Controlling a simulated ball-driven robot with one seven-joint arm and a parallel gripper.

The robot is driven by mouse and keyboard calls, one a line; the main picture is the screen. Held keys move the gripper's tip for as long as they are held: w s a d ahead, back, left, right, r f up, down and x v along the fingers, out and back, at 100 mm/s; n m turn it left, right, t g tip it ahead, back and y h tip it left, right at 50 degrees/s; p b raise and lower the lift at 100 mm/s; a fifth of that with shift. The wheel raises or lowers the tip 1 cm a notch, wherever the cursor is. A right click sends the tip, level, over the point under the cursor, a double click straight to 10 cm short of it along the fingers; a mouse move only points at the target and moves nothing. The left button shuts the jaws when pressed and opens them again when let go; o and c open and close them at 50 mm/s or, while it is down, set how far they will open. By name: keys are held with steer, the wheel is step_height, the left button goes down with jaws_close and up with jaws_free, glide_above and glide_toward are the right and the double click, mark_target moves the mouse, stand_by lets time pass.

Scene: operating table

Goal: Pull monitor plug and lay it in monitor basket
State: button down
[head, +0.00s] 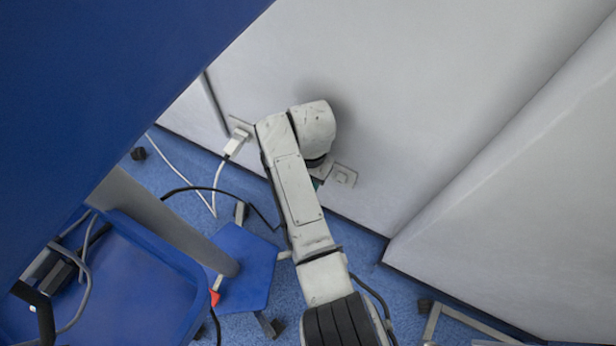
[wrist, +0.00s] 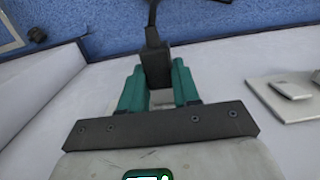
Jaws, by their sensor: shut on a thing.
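In the wrist view my gripper (wrist: 158,88) has its green fingers shut on a black plug (wrist: 154,65). The plug's black cable (wrist: 152,18) runs away toward the blue floor. The plug's front end is hidden, so I cannot tell whether it is still seated in a wall socket. In the head view my arm hides most of the gripper and the plug; only a bit of green finger (head: 318,184) shows near the white wall. A blue tray or basket (head: 150,285) at the lower left holds a dark block and grey cables; I cannot tell whether it is the monitor basket.
A white plug (head: 237,141) with a white cable sits in a wall socket left of my arm. Another wall plate (head: 343,175) is just right of my gripper. A blue stand base (head: 245,265) and a black cable (head: 200,188) lie beside my arm. A blue panel fills the upper left.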

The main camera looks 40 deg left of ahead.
steer(key=shift+s+d+p, duration=0.25)
steer(key=shift+s+p, duration=0.85)
steer(key=shift+p, duration=0.2)
steer(key=shift+s+d+p, duration=0.2)
steer(key=shift+s+p, duration=0.85)
steer(key=shift+p, duration=0.25)
stand_by(0.4)
steer(key=shift+r, duration=0.1)
step_height(320, 180, up, 7)
steer(key=s+p, duration=0.2)
steer(key=p, duration=0.7)
steer(key=shift+d+r, duration=0.15)
steer(key=shift+d, duration=0.1)
stand_by(0.3)
